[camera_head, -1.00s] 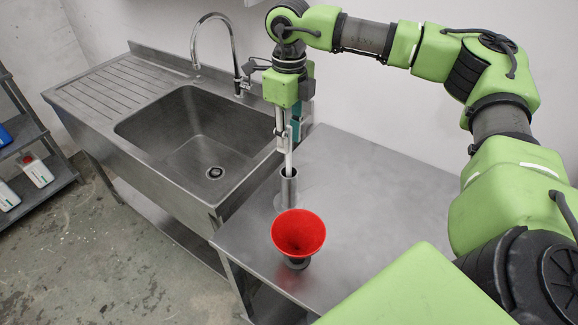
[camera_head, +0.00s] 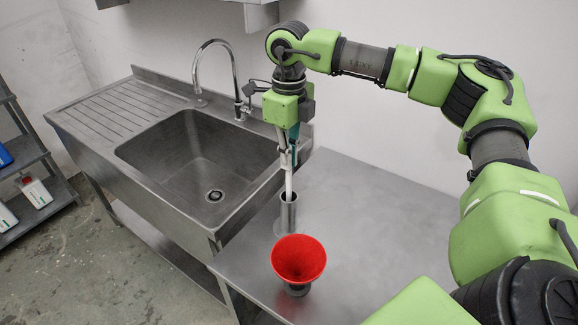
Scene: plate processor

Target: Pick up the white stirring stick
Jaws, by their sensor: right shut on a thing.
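The white stirring stick (camera_head: 289,183) stands nearly upright, its lower end inside a metal cylinder (camera_head: 288,213) on the steel table. My right gripper (camera_head: 287,157) points down above the cylinder and is shut on the upper part of the stick. The stick's lower end is hidden in the cylinder. My left gripper is not in view.
A red funnel (camera_head: 299,258) on a dark base stands on the table (camera_head: 375,205) just in front of the cylinder. A sink (camera_head: 205,160) with a tall faucet (camera_head: 236,80) is at the left. The table right of the cylinder is clear.

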